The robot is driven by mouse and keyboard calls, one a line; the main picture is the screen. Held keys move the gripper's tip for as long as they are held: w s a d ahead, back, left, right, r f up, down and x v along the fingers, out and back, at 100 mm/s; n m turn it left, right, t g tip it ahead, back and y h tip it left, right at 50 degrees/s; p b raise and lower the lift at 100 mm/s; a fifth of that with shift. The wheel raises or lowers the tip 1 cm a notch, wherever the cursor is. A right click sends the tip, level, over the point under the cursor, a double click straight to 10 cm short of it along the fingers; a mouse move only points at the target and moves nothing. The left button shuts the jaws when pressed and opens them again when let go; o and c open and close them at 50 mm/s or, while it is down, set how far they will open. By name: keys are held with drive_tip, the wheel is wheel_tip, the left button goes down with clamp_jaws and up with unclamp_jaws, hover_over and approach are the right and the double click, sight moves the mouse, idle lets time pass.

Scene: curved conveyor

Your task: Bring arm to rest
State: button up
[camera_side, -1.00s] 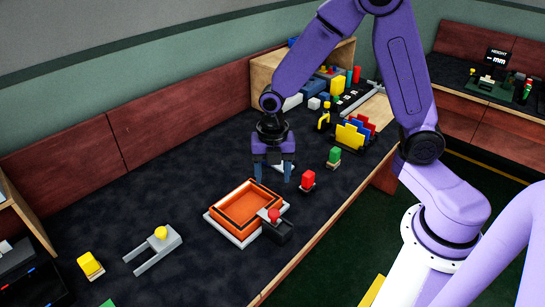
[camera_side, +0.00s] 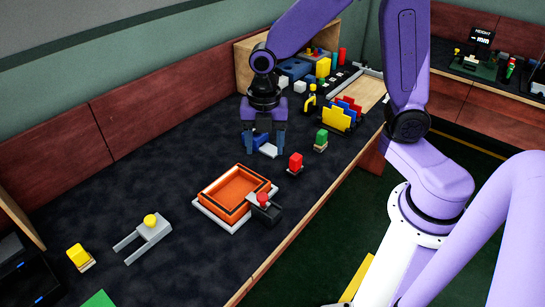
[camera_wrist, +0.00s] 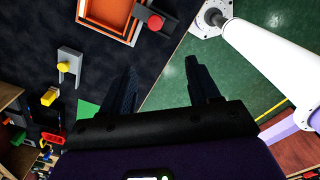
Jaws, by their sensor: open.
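My gripper (camera_side: 264,150) is open in the side view, with its two fingers pointing down above the dark worktop, behind the orange tray (camera_side: 207,203). Nothing is held between the fingers.
A grey fork-shaped piece with a yellow knob (camera_side: 150,220) lies left of the tray. An open wooden shelf (camera_side: 243,62) with several parts stands behind.

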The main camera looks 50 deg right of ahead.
drive_tip(key=s+d+r+m, duration=0.1)
drive_tip(key=s+r+m, duration=0.1)
drive_tip(key=s+m, duration=0.4)
drive_tip(key=s+d+r+m, duration=0.2)
drive_tip(key=s+m, duration=0.5)
drive_tip(key=s, duration=0.7)
drive_tip(key=shift+r, duration=0.25)
drive_tip(key=shift+d, duration=0.1)
idle(1.2)
